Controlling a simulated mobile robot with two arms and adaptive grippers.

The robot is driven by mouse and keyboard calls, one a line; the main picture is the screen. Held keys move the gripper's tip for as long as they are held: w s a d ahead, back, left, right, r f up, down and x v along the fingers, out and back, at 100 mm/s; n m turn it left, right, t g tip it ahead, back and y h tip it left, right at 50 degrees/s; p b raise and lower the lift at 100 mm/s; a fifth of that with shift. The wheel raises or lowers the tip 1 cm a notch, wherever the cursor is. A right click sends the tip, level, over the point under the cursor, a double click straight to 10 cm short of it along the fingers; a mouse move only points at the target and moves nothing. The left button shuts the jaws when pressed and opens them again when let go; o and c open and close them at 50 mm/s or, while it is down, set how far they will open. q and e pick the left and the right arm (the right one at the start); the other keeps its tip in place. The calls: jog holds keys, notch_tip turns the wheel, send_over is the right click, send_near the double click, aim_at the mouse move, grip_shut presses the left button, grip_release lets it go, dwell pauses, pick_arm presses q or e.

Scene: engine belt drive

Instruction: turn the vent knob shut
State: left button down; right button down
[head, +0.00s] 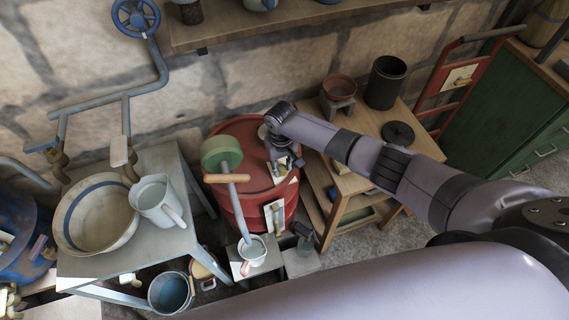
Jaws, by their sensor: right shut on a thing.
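A red drum (232,205) stands in the middle of the head view, against the stone wall. My right arm reaches in from the right, and my right gripper (283,170) points down at the right part of the drum's top. The gripper is shut on the vent knob there; the knob is mostly hidden by the fingers, so its angle cannot be told. My left gripper is not in view.
A green round piece (221,152) with a wooden handle and grey pipe stands at the drum's front. A white mug (253,250) sits below it. A grey table (105,263) holds a basin (97,214) and jug (157,199). A wooden stand (357,184) is right of the drum.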

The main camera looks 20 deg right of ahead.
jog(key=n, duration=0.1)
jog(key=a+n, duration=0.1)
jog(key=n, duration=0.1)
jog(key=r+n+p, duration=0.1)
jog(key=shift+w+a+r+n, duration=0.1)
jog(key=shift+w+a+n, duration=0.2)
jog(key=shift+n, duration=0.1)
jog(key=n, duration=0.3)
jog(key=shift+n+p, duration=0.3)
jog(key=shift+n, duration=0.4)
jog(key=shift+s+f, duration=0.1)
jog(key=shift+f, duration=0.1)
jog(key=c, duration=1.8)
grip_release()
jog(key=o, duration=0.5)
jog(key=shift+s+a, duration=0.1)
jog(key=shift+a, duration=0.1)
jog(key=shift+d, duration=0.1)
